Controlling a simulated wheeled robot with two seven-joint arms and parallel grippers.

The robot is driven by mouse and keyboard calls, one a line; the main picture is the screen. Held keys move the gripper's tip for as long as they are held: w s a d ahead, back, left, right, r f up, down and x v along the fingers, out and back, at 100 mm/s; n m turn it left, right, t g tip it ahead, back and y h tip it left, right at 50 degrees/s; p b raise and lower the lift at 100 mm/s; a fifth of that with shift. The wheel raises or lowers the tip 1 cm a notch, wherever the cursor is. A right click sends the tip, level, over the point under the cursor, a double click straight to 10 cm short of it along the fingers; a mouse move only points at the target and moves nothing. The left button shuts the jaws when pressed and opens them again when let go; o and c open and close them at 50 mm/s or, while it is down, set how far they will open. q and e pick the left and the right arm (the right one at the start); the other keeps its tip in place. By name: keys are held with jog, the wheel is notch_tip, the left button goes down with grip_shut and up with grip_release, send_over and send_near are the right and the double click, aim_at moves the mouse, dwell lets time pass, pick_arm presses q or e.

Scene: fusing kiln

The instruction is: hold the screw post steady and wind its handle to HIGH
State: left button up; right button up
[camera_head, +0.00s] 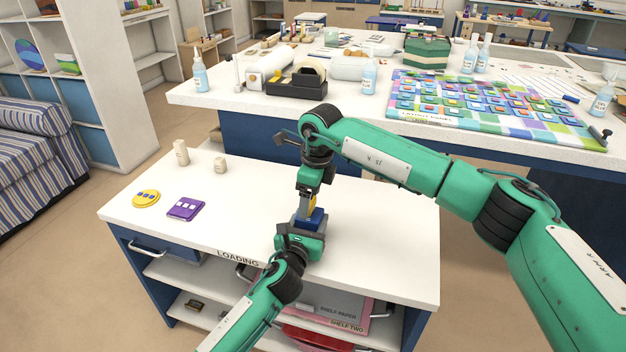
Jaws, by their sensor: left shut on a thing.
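The screw post (311,206) stands on the white loading bench, a small upright piece showing yellow, with blue and grey around its lower part. My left gripper (309,221) comes in from the front and is shut on the post low down. My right gripper (311,190) points down from directly above, at the post's top. The handle and any HIGH mark are hidden behind my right gripper and wrist. I cannot tell whether the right fingers are closed on the handle or only around it.
A yellow disc (146,199), a purple square tile (186,209) and two beige posts (181,152) (220,164) stand or lie on the bench's (240,215) left part. Behind is a larger table (215,98) with a tape dispenser (300,84), bottles and a colourful panel (470,100).

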jog(key=shift+a+f, duration=0.1)
jog(key=shift+f, duration=0.9)
jog(key=c, duration=1)
jog(key=n, duration=0.5)
jog(key=shift+g, duration=0.3)
jog(key=shift+c, duration=0.2)
